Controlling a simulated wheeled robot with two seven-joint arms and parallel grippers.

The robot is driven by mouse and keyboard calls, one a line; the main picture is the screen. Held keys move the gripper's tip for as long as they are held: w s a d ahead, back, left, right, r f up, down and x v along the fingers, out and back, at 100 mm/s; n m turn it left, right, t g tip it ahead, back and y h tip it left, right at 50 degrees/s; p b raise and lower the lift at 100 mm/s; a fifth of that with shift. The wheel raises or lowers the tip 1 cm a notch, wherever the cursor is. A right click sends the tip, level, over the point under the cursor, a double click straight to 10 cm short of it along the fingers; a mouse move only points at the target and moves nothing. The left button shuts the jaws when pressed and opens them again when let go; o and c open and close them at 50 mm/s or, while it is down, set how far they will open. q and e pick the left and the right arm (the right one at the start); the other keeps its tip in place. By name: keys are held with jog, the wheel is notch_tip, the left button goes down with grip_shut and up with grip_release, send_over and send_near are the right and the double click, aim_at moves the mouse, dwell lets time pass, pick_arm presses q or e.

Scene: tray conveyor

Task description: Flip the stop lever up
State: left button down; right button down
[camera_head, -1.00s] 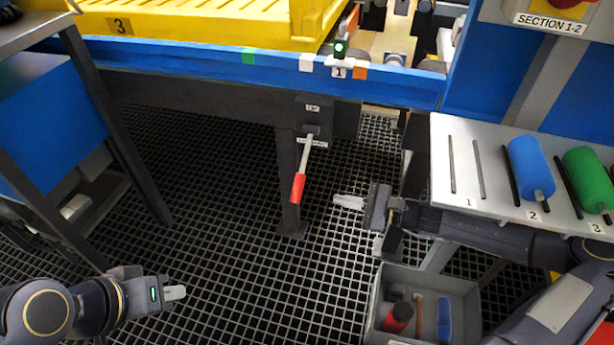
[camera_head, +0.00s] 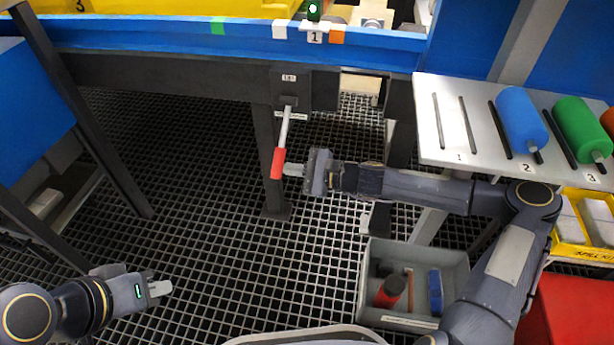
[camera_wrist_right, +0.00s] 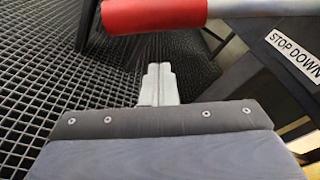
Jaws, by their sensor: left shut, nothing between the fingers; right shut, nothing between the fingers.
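The stop lever (camera_head: 284,142) hangs down from a dark bracket under the conveyor's blue rail. It has a grey shaft and a red grip (camera_head: 278,163) at its lower end. My right gripper (camera_head: 291,170) is shut and empty, its fingertips close beside the red grip on its right. In the right wrist view the red grip (camera_wrist_right: 154,14) lies across the top, ahead of the shut fingertips (camera_wrist_right: 158,70); I cannot tell if they touch. My left gripper (camera_head: 160,288) is shut and empty at the lower left, far from the lever.
A "STOP DOWN" label (camera_wrist_right: 293,54) is beside the lever. A shelf (camera_head: 455,155) with blue and green rollers stands at the right. A grey bin (camera_head: 450,262) with several items sits below my right forearm. Dark posts flank the lever; the grid floor at left is open.

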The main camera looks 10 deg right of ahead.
aim_at(282, 142)
pick_arm(q)
jog(key=shift+f+b, duration=0.4)
jog(key=shift+f, duration=0.2)
pick_arm(e)
jog(key=r, duration=0.1)
jog(key=s+r, duration=0.2)
jog(key=shift+s+d, duration=0.15)
jog(key=shift+d, duration=0.1)
